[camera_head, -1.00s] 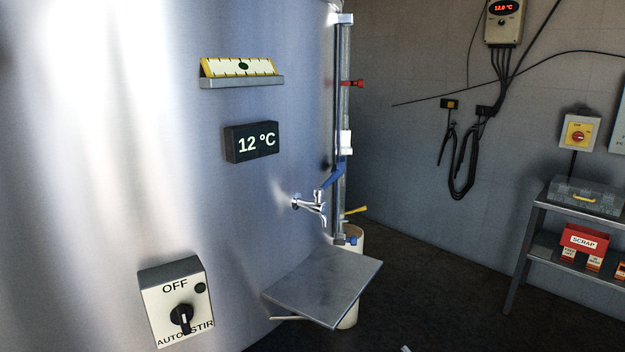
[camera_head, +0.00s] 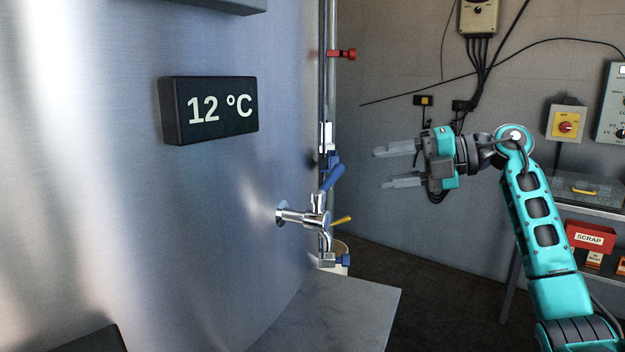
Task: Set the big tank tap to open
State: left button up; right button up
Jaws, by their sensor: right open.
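The big steel tank (camera_head: 110,230) fills the left of the head view. Its chrome tap (camera_head: 305,218) sticks out to the right from the tank's side. The tap's blue lever (camera_head: 332,179) slants up and to the right from the tap body. My right gripper (camera_head: 385,167) is open and empty. It is up and to the right of the tap, apart from it, with its fingers pointing left towards the tank. My left gripper is not in view.
A metal shelf (camera_head: 335,310) juts from the tank below the tap. A vertical sight tube with a red fitting (camera_head: 345,54) and a yellow lever (camera_head: 342,219) stand close behind the tap. A 12 °C display (camera_head: 208,109) is on the tank. A rack with a red scrap bin (camera_head: 590,237) stands right.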

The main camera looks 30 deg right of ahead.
aim_at(341, 174)
jog(key=b+x, duration=0.1)
jog(key=x, duration=0.9)
jog(key=shift+w+a, duration=0.2)
jog(key=shift+a, duration=0.15)
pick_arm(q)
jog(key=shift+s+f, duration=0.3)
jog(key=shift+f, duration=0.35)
pick_arm(e)
jog(key=shift+w+a+f, duration=0.15)
jog(key=shift+w+a, duration=0.3)
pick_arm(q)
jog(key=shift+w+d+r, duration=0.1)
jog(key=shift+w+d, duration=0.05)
pick_arm(e)
jog(key=shift+c, duration=0.3)
grip_shut()
